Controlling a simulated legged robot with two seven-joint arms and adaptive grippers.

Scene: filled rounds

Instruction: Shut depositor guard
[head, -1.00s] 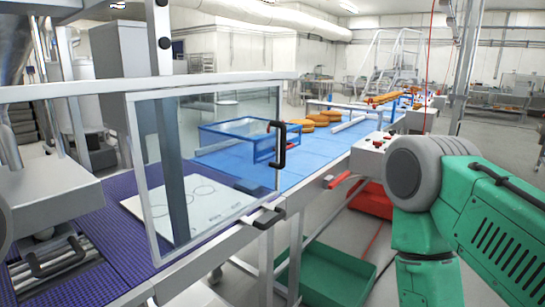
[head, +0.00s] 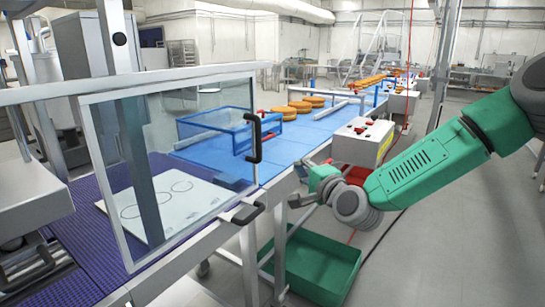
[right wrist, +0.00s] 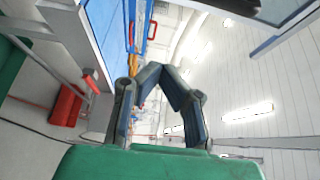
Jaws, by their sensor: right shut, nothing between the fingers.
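The depositor guard (head: 178,115) is a clear panel in a pale metal frame at the left of the head view. It stands upright along the near side of the line. A black handle (head: 254,138) is on its right edge. I cannot tell how far the panel stands from its closed position. My right gripper (head: 305,172) is to the right of the guard and its handle, apart from both, near the conveyor's front edge. In the right wrist view its dark fingers (right wrist: 155,70) are bent together, shut and empty. My left gripper is not in view.
A black and metal latch-like part (head: 248,212) sticks out below the guard. A white control box (head: 362,142) is beyond my gripper. A green bin (head: 315,265) is below.

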